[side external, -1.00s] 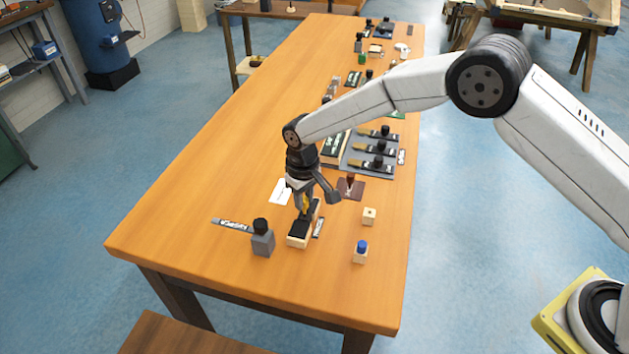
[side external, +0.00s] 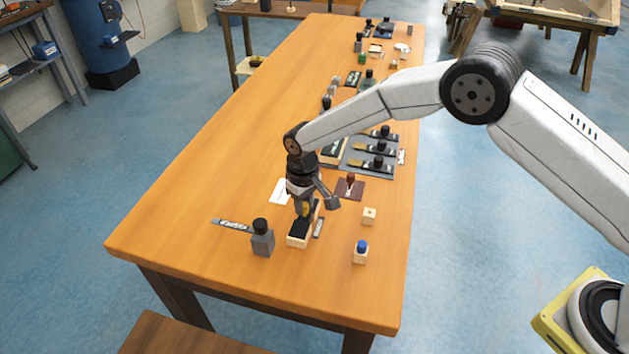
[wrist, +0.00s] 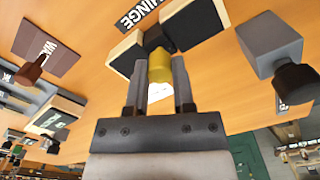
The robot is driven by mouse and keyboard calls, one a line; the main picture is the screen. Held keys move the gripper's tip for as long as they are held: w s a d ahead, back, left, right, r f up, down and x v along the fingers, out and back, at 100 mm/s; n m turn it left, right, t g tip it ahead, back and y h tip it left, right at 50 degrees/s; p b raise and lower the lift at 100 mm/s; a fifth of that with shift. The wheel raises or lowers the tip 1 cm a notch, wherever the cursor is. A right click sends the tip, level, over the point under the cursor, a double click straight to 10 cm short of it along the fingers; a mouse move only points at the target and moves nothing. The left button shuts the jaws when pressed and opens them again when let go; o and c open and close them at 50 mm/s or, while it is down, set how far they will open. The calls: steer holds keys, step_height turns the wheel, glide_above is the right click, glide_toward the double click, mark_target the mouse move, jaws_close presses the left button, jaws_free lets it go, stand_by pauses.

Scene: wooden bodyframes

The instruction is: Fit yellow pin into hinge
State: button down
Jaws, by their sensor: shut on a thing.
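My gripper (side external: 304,211) is shut on the yellow pin (wrist: 160,66), which sits between the fingertips in the wrist view. The hinge (side external: 299,238) is a pale wooden block with a black top, lying on the table directly below my gripper. In the wrist view its two black-faced halves (wrist: 124,52) spread on either side of a dark middle part. The pin's far end meets or overlaps that dark middle in the picture. I cannot tell whether the pin's tip is inside the hinge or just above it.
A grey block with a black knob (side external: 262,240) stands close left of the hinge. A blue-topped block (side external: 360,252) and a small wooden cube (side external: 369,216) stand to the right. A brown plate with a knob (side external: 350,188) lies behind. The table's left part is clear.

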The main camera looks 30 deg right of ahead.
mark_target(305, 204)
steer(key=shift+f, duration=0.65)
steer(key=shift+c, duration=1.9)
jaws_free()
steer(key=shift+r, duration=0.1)
steer(key=shift+r, duration=3.85)
